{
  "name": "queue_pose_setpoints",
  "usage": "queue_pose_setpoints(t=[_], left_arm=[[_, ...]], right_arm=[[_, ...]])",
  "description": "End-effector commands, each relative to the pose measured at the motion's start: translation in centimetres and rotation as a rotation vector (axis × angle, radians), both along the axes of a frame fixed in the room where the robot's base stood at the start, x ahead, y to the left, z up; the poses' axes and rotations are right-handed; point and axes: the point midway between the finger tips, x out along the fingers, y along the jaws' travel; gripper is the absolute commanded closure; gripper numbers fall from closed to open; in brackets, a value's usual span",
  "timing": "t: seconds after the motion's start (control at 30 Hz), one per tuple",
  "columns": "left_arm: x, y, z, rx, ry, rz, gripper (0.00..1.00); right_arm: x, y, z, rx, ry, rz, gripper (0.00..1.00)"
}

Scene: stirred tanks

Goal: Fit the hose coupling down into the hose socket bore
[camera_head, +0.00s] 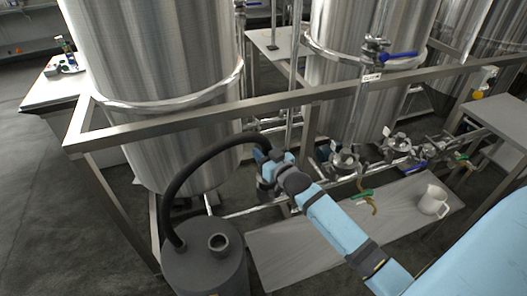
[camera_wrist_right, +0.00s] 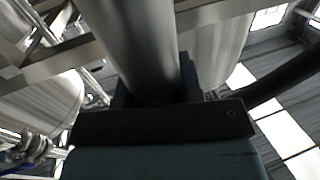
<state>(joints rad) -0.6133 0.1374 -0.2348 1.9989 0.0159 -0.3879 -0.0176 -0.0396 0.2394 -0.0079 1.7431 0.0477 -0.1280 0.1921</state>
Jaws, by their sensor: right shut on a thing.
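My right gripper (camera_head: 266,170) is in the air in front of the left steel tank, at the end of a light blue arm. It is shut on the hose coupling, a grey cylinder that fills the upper middle of the right wrist view (camera_wrist_right: 138,45). In the head view the coupling is mostly hidden by the gripper. A black hose (camera_head: 190,172) arcs from the gripper down to a dark grey drum (camera_head: 205,272). An open round collar (camera_head: 219,242) on the drum's lid looks like a socket bore; I cannot tell if it is the hose socket. My left gripper is not in view.
A steel frame rail (camera_head: 290,102) crosses in front of the tanks (camera_head: 155,80). A low grey bench (camera_head: 300,255) bears a white mug (camera_head: 433,201). Pipes and valves (camera_head: 345,160) line the space behind it. The hose also shows in the right wrist view (camera_wrist_right: 285,78).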

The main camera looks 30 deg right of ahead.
Motion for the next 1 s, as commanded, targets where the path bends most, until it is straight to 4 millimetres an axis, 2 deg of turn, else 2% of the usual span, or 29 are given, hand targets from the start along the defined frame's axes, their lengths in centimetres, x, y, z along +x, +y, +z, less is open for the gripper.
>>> queue_pose_setpoints(t=[1.0], left_arm=[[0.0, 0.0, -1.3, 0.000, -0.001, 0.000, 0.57]], right_arm=[[0.0, 0.0, -2.4, 0.000, -0.002, 0.000, 1.00]])
